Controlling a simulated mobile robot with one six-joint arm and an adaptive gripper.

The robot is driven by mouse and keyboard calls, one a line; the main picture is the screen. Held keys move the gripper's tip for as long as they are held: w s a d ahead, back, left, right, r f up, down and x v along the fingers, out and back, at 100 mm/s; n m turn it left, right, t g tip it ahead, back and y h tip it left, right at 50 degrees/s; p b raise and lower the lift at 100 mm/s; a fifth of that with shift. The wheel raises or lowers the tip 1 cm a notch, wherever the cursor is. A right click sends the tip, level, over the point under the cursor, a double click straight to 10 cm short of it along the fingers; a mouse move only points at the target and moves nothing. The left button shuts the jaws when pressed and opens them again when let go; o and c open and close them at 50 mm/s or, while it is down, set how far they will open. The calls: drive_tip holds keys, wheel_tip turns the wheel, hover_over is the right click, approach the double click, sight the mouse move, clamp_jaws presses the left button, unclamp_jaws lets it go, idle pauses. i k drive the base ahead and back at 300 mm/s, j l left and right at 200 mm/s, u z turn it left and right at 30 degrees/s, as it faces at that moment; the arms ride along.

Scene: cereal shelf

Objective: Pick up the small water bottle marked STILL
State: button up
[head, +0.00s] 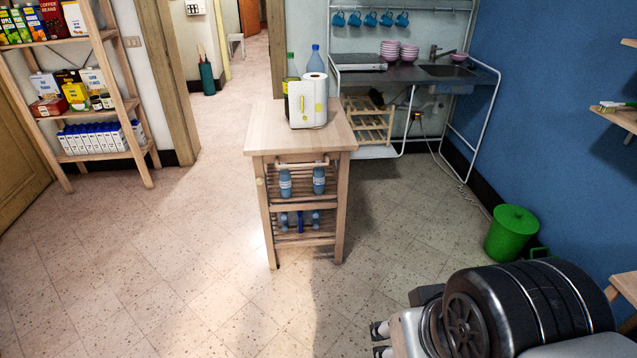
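Two small blue water bottles stand on the cart's upper slatted shelf, a left one (285,183) and a right one (319,181). Several more small blue bottles, including one at the left (283,221) and one at the right (315,220), are on the lower shelf. Their labels are too small to read, so I cannot tell which is marked STILL. My gripper (379,341) shows at the bottom edge, right of centre, its two dark fingertips apart with nothing seen between them. It is well away from the cart and partly cut off by the frame.
The wooden cart (262,135) carries a paper-towel pack (308,103), a green bottle (291,68) and a large blue bottle (315,60) on top. A sink unit (480,75) stands behind right, a food shelf (130,104) at left, a green bin (511,232) at right. The front floor is clear.

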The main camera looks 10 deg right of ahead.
sight(318, 173)
drive_tip(key=i+l, duration=0.1)
drive_tip(key=i, duration=0.5)
drive_tip(key=i+l, duration=0.1)
drive_tip(key=i, duration=0.5)
